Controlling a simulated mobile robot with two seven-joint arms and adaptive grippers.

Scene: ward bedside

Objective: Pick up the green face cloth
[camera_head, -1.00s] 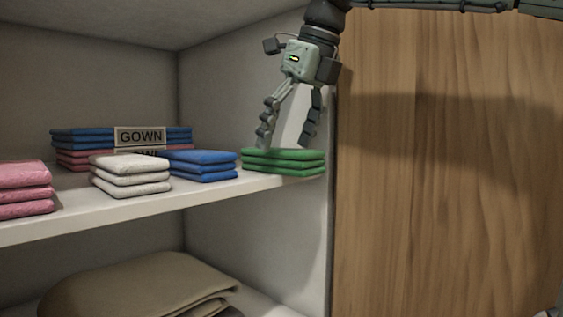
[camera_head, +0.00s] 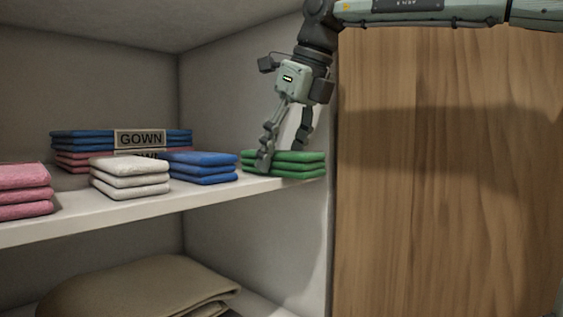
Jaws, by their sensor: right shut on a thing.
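The green face cloth (camera_head: 300,164) lies folded in layers at the right end of the upper shelf, beside the cabinet's side wall. My right gripper (camera_head: 281,162) reaches down on it from above, one finger in front of the cloth and the other behind it. The gripper is shut on the cloth, which still rests at shelf level. The far fingertip is hidden behind the cloth. My left gripper is not in view.
The shelf (camera_head: 140,205) also holds folded blue (camera_head: 203,168), white (camera_head: 130,177) and pink (camera_head: 22,190) cloths. Stacked gowns with a label (camera_head: 140,138) stand behind. A beige folded blanket (camera_head: 140,290) lies below. A wooden door panel (camera_head: 440,180) stands at right.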

